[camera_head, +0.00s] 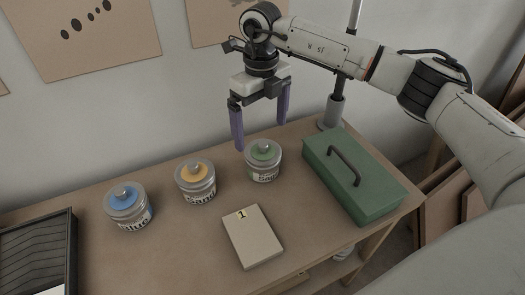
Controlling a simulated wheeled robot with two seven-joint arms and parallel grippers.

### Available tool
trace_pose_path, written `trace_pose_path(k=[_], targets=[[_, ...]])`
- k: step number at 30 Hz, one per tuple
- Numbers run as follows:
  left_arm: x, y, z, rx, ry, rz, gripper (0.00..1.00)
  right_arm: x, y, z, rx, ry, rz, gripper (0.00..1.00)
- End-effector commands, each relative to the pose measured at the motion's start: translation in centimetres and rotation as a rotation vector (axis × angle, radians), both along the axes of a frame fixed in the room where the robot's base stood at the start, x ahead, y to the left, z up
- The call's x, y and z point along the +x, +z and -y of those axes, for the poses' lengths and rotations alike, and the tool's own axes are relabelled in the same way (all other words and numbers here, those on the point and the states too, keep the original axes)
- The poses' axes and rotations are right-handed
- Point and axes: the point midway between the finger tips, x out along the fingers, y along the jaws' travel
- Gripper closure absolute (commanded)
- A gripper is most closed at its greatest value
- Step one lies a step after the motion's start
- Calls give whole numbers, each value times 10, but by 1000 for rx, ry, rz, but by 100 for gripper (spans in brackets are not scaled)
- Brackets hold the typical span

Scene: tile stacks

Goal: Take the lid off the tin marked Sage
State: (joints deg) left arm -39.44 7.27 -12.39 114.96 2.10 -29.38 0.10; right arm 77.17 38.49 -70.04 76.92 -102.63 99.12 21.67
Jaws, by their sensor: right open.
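Three grey tins with knobbed lids stand in a row on the wooden bench. The green-topped tin (263,172) is on the right, and its label is small and hard to read, but it looks like Sage. Its lid (264,151) is on, with a small knob on top. My right gripper (261,135) is open and empty, its purple fingers pointing down just above and behind this tin, apparently apart from the lid. My left gripper is out of view.
The yellow-topped tin (196,184) and blue-topped tin (129,212) stand to the left, lids on. A green box with a handle (380,192) is close on the right. A pale block marked 1 (253,238) lies in front. A dark ridged tray (73,250) is at far left.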

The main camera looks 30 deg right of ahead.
Motion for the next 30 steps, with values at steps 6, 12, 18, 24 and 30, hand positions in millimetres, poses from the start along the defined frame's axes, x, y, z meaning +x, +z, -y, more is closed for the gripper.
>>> trace_pose_path(k=[6,12,18,24,30], targets=[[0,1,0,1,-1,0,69,-10,-24,0,0,0,-4,3],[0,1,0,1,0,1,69,-11,-49,0,0,-1,-1,3],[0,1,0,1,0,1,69,-11,-50,0,1,0,1,3],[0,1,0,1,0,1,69,-11,-50,0,1,0,1,34],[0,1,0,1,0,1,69,-11,-50,-1,1,0,1,47]])
